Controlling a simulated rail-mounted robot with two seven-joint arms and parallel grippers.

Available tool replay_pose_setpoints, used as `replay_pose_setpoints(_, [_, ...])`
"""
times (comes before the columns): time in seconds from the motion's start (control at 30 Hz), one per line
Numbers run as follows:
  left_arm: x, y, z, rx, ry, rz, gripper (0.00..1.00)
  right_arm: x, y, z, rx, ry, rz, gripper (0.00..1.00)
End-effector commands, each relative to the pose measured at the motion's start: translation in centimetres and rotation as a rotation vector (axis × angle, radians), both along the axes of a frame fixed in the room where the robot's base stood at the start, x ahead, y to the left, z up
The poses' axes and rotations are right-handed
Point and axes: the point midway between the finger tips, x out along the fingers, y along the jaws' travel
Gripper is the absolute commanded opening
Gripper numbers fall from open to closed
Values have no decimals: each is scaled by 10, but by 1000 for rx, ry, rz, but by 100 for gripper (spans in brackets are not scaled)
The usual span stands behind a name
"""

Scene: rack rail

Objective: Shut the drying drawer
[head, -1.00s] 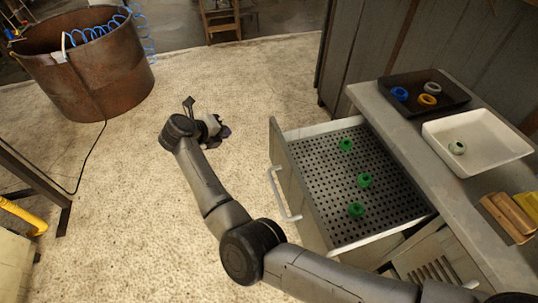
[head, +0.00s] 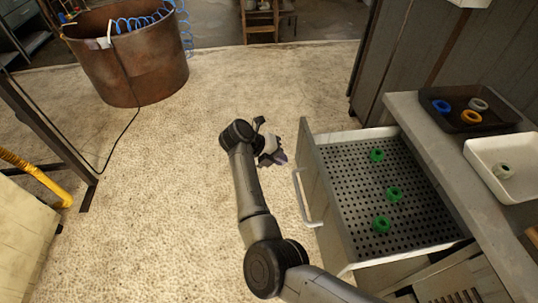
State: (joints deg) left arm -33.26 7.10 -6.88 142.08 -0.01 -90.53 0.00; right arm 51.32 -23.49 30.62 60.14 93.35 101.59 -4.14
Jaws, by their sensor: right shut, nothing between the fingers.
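The drying drawer (head: 338,208) stands pulled out from the cabinet on the right, with a perforated dark floor and pale walls. Several green rings (head: 394,194) lie on its floor. Its pale bar handle (head: 306,199) is on the front panel, facing left. My right gripper (head: 277,158) is left of the drawer's far front corner, beyond the handle and apart from it in the picture. It is shut and empty, partly hidden by my wrist. My left gripper is not in view.
A rusty drum (head: 130,68) stands far left. The floor left of the drawer is clear.

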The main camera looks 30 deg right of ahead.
Motion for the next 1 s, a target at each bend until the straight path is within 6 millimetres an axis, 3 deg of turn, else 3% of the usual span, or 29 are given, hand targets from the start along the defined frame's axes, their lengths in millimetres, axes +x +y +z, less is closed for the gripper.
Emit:
replay_pose_setpoints(0.07, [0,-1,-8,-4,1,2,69,-3,-9,-12,1,-1,-2,0])
replay_pose_setpoints(0.4, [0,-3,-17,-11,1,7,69,-13,-41,-8,0,-2,-1,0])
replay_pose_setpoints(1.0, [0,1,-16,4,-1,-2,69,-15,-53,-6,-1,-2,-7,0])
